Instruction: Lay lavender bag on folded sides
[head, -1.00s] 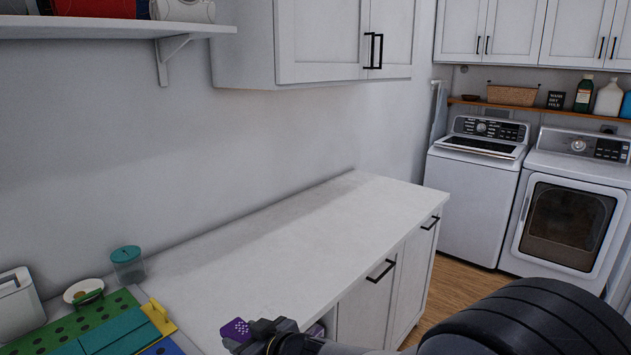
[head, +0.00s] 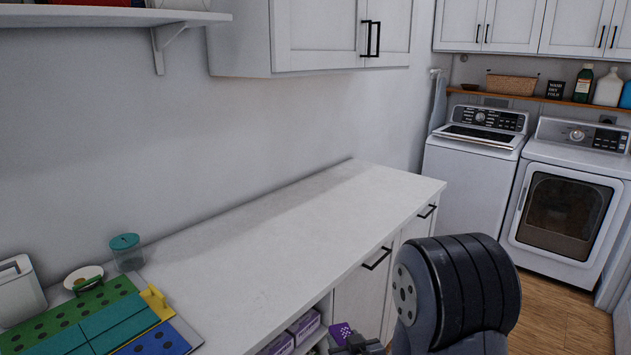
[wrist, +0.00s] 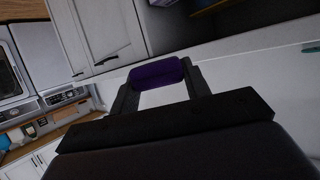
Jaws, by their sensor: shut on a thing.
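The purple lavender bag (head: 340,330) with pale dots is at the bottom edge of the head view. My gripper (head: 352,343) is shut on it, beside the counter's front edge. In the wrist view the dark purple bag (wrist: 155,73) sits between the two fingertips of my gripper (wrist: 158,82). The folding board lies flat on the counter at the lower left, with a dotted green panel (head: 52,327), teal pieces (head: 105,325) over its middle, a yellow strip (head: 157,303) and a dotted blue panel (head: 162,342). The bag is well to the right of the board, not touching it.
A teal-lidded jar (head: 126,252), a small white dish (head: 84,278) and a white box (head: 20,290) stand behind the board. The white counter (head: 270,250) is clear to the right. Purple boxes (head: 303,325) sit on a shelf under it. Cabinets (head: 340,35) hang above.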

